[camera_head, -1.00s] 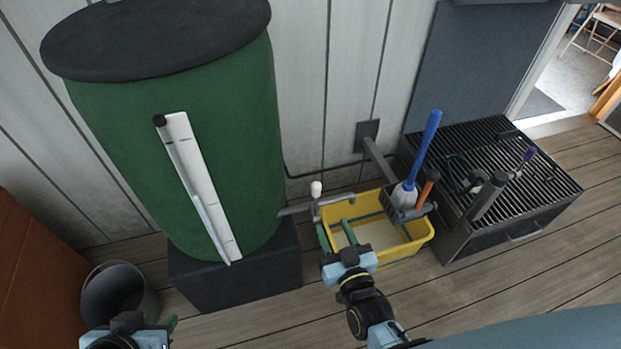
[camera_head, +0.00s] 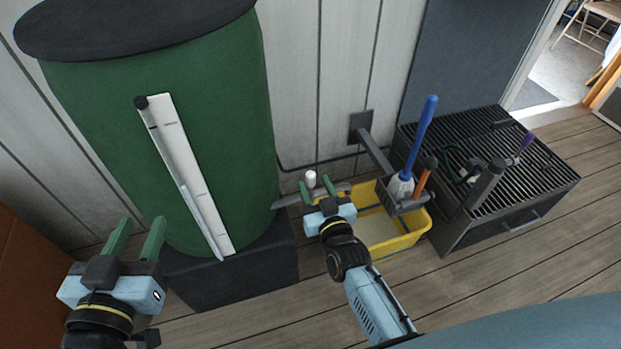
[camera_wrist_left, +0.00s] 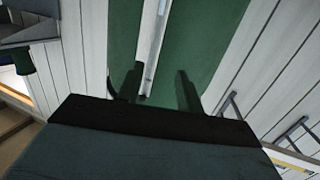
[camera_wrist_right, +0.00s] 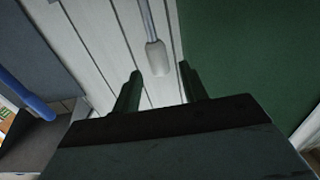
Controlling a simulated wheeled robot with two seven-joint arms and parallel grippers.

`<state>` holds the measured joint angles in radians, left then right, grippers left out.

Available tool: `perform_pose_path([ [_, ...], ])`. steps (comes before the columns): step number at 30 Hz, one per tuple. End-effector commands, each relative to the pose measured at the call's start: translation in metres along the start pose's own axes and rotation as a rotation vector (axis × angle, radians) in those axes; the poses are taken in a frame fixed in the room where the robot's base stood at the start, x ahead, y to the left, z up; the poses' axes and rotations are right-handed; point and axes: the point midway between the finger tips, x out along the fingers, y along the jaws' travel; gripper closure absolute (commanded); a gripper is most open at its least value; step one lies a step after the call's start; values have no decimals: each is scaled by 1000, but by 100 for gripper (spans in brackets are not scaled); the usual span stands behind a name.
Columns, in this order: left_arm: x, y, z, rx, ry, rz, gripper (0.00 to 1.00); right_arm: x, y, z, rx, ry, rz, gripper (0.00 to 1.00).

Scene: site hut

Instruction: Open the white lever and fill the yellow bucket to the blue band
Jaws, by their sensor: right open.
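The white lever (camera_head: 310,178) stands up on the grey tap pipe (camera_head: 290,201) at the foot of the green barrel (camera_head: 215,120). The yellow bucket (camera_head: 412,238) stands on the floor under the pipe; my right arm covers its left part, and the blue band is hardly visible. My right gripper (camera_head: 317,186) is open, with its fingertips close to the lever in the head view. In the right wrist view the white lever (camera_wrist_right: 157,58) lies beyond and between the open fingers. My left gripper (camera_head: 137,238) is open and empty in front of the barrel's base.
A white gauge strip (camera_head: 185,175) runs down the barrel. A caddy (camera_head: 408,206) with a blue-handled brush (camera_head: 420,135) and an orange-handled tool hangs at the bucket's back right. A dark grated bench (camera_head: 500,170) stands to the right. Floor is clear in front of it.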

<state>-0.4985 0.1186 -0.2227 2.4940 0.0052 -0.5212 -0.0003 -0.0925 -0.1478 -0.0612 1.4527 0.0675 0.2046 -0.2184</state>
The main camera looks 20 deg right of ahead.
Motion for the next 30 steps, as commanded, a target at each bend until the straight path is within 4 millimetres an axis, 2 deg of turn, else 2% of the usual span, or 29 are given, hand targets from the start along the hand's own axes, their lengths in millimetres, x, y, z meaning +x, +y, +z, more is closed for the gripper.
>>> perform_pose_path([
  [6,-1,7,-32,-7,210,18,64,21,0,1,0,1,0,57],
  [13,-7,11,-58,-13,369,29,64,36,0,0,0,1,0,57],
  [18,-10,13,-66,-16,418,33,64,40,0,0,0,0,0,57],
  [26,-10,13,-68,-16,425,33,64,40,0,0,0,0,0,57],
  [30,-10,13,-68,-16,424,33,64,40,0,0,0,0,0,73],
])
